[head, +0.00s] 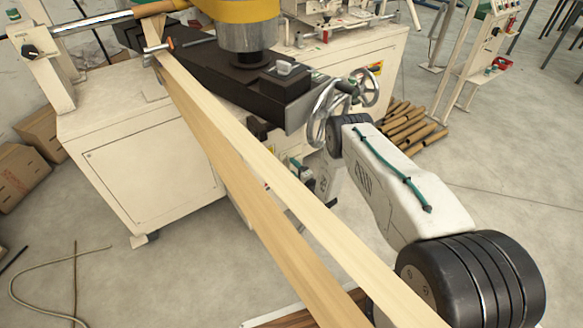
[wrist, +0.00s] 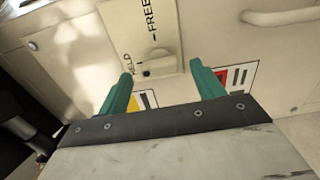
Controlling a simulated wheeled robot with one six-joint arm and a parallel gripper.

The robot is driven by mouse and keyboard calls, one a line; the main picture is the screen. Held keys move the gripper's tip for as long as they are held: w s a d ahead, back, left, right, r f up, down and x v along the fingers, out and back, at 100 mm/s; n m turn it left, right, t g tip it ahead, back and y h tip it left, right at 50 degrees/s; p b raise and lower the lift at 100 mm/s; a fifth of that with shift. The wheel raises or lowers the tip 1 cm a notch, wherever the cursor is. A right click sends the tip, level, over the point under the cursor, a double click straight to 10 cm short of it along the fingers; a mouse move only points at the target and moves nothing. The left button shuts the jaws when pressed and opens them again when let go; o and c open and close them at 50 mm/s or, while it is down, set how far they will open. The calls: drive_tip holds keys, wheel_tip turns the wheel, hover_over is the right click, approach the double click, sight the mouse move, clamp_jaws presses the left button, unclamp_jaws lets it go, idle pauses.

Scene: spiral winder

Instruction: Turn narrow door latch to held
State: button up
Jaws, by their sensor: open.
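In the wrist view, the latch (wrist: 159,64) is a small pale knob on a cream plate (wrist: 125,28). The plate carries the word FREE above the knob and a second word, partly hidden by my left finger, ending in "LD". I cannot tell clearly which word the knob points at. My gripper (wrist: 160,71) has two green fingers, spread apart, one on each side of the knob with gaps between. Nothing is held. In the head view my gripper is mostly hidden beyond the pale strips, by the machine's front, and the latch cannot be made out.
In the head view, long pale strips (head: 228,160) run from the machine towards me, left of my arm. A handwheel (head: 364,88) and a dark machine arm (head: 190,70) are near my wrist. Brown tubes (head: 410,125) lie on the floor. Warning labels (wrist: 238,77) sit below the latch plate.

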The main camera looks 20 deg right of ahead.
drive_tip(key=v, duration=0.5)
drive_tip(key=shift+s, duration=0.25)
